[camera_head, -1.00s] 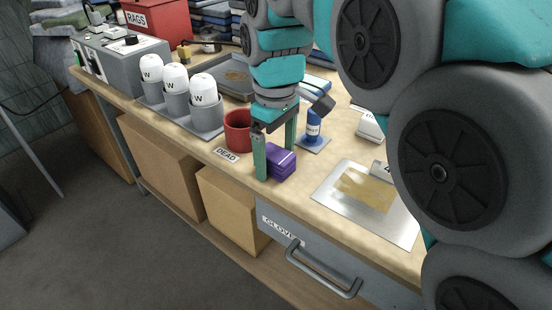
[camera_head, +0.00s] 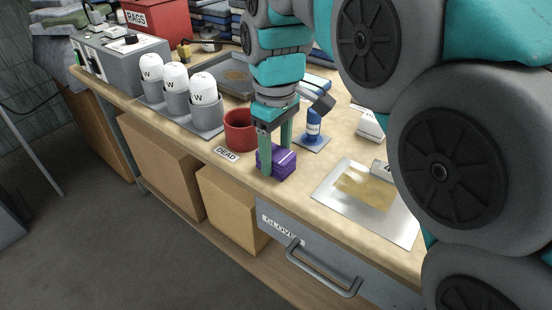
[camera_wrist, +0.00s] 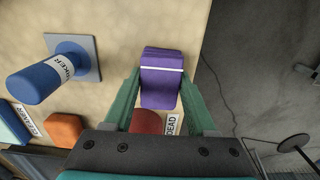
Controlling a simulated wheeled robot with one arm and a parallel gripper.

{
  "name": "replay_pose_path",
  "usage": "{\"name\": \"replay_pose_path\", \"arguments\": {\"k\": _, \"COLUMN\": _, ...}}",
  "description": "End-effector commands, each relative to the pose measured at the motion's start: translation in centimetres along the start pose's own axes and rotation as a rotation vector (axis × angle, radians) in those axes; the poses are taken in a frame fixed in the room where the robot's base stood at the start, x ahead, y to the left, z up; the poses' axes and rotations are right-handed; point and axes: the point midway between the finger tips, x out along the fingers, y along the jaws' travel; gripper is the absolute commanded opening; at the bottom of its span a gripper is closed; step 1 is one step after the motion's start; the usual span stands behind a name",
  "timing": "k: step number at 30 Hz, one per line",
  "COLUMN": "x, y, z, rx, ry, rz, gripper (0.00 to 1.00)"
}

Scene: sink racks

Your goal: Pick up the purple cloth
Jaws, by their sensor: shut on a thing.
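The purple cloth (camera_head: 283,163) is a folded block at the front edge of the wooden bench, beside the DEAD label. It also shows in the wrist view (camera_wrist: 161,78), with a pale stripe across it. My gripper (camera_head: 276,160) is lowered over the cloth with a green finger on each side, shut on it. In the wrist view the fingers (camera_wrist: 160,98) flank the cloth's sides. The cloth appears to rest on the bench; whether its underside touches cannot be told.
A red cup (camera_head: 239,131) stands close left of my gripper. A blue bottle (camera_head: 313,125) on a square base stands behind right. A metal plate (camera_head: 399,222) lies to the right. White-capped bottles in a grey holder (camera_head: 206,128) stand further left.

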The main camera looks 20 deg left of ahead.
Motion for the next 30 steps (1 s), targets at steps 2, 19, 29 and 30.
{"name": "replay_pose_path", "arguments": {"k": 2, "x": 0.0, "y": 0.0, "z": 0.0, "rx": 0.000, "ry": 0.000, "rz": 0.000, "gripper": 0.00}}
{"name": "replay_pose_path", "arguments": {"k": 19, "x": -2.5, "y": 0.1, "z": -0.1, "rx": 0.000, "ry": 0.004, "rz": 0.002, "gripper": 0.00}}
{"name": "replay_pose_path", "arguments": {"k": 29, "x": -3.6, "y": -0.8, "z": 1.3, "rx": 0.000, "ry": -0.001, "rz": 0.000, "gripper": 0.00}}
{"name": "replay_pose_path", "arguments": {"k": 30, "x": -3.7, "y": -0.9, "z": 1.6, "rx": 0.000, "ry": -0.001, "rz": 0.000, "gripper": 0.00}}
